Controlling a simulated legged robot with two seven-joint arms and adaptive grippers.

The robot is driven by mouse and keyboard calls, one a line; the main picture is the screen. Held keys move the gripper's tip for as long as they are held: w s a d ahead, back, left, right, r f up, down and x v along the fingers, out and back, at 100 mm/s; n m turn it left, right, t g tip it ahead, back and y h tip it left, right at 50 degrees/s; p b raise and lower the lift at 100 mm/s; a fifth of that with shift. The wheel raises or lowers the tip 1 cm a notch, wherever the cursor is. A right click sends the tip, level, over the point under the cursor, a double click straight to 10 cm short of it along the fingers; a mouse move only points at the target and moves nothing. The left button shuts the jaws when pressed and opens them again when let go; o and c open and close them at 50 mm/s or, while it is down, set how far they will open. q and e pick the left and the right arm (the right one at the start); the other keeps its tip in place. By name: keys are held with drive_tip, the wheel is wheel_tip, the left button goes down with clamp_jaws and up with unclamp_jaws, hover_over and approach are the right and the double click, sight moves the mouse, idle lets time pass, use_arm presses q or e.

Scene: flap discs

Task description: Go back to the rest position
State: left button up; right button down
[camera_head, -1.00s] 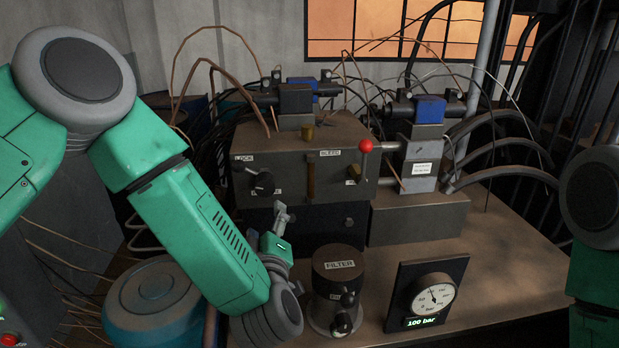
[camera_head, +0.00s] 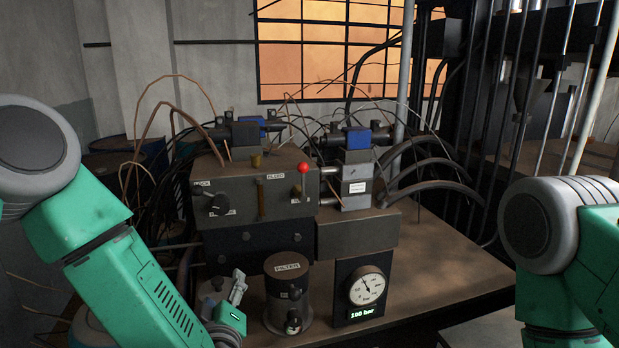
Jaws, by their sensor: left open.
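My left arm comes in from the left. My left gripper (camera_head: 239,284) is small in view at the bottom, pointing up, just left of the filter in the picture. Its jaws are open and I see nothing between them. My right arm stands at the right edge; its gripper is out of view. The dark manifold block (camera_head: 255,199) with a black knob (camera_head: 217,204) and a lever with a red ball (camera_head: 302,167) stands behind the left gripper, apart from it in the picture.
The filter (camera_head: 288,296) and the gauge panel (camera_head: 361,289), reading 100 bar, stand at the bench front. A blue-capped valve (camera_head: 356,164) with thick hoses is behind. The bench top (camera_head: 440,250) is clear at the right. Thin bent pipes rise behind the block.

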use_arm(q)
drive_tip(key=s+a+f+m+g+h+b, duration=0.15)
drive_tip(key=s+f+m+g, duration=0.25)
drive_tip(key=s+f, duration=0.5)
drive_tip(key=s+a+f+m+g+h+b, duration=0.1)
drive_tip(key=s+a+f+m+g+h, duration=0.25)
drive_tip(key=f, duration=0.85)
drive_tip(key=s+a+f+m+g+y, duration=0.1)
drive_tip(key=s+a+f+m+g, duration=0.1)
drive_tip(key=s, duration=0.8)
drive_tip(key=s+a+f+m+g+b, duration=0.1)
drive_tip(key=s+a+f+g, duration=0.4)
drive_tip(key=s, duration=0.6)
drive_tip(key=shift+s+f+m+g+y, duration=0.3)
drive_tip(key=shift+f+m+g+y, duration=0.15)
drive_tip(key=shift+f+g, duration=0.15)
drive_tip(key=shift+d, duration=0.1)
drive_tip(key=shift+w, duration=0.15)
